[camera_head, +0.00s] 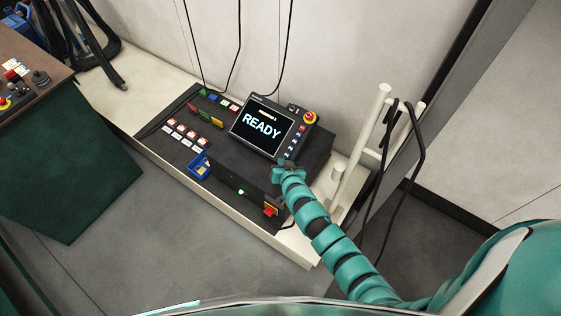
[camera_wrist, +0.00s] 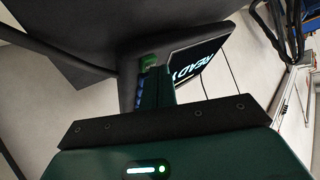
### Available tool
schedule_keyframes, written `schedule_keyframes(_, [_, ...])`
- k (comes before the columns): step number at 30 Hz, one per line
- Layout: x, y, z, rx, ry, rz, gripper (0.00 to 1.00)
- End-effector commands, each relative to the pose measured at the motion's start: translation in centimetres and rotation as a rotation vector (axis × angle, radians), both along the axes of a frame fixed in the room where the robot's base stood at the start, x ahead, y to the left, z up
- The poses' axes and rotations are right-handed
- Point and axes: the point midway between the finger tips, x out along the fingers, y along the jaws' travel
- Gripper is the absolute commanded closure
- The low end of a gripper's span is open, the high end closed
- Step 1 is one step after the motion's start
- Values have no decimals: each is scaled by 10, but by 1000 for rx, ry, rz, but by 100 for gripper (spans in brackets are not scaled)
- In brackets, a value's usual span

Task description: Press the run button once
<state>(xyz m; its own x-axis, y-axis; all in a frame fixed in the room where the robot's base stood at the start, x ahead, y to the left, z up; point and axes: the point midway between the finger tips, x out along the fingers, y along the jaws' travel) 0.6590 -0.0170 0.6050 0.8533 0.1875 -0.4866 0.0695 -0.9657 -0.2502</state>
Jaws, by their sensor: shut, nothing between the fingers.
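The pendant (camera_head: 262,128) stands on the dark control console, its screen (camera_head: 263,127) reading READY. A column of small blue keys (camera_head: 294,146) runs down its right side. In the wrist view a green key (camera_wrist: 150,61) shows above blue keys (camera_wrist: 140,98); I cannot read a run label on it. My gripper (camera_head: 286,166) is shut and empty at the pendant's lower right corner, and hides part of it. In the wrist view my gripper (camera_wrist: 161,88) lies close beside the key column; I cannot tell whether it touches a key.
A red and yellow emergency stop (camera_head: 310,117) sits at the pendant's upper right. The console carries rows of white and red switches (camera_head: 187,132), a blue bin (camera_head: 200,167) and a red-yellow switch (camera_head: 270,210). White posts with hanging cables (camera_head: 380,125) stand to the right.

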Motion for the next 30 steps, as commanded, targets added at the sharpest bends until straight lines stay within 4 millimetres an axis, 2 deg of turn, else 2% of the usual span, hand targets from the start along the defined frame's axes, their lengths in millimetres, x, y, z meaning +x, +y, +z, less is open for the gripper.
schedule_keyframes(14, [1, -1, -2, -1, 1, -1, 100])
schedule_keyframes(30, [-6, 4, 13, 0, 2, -2, 100])
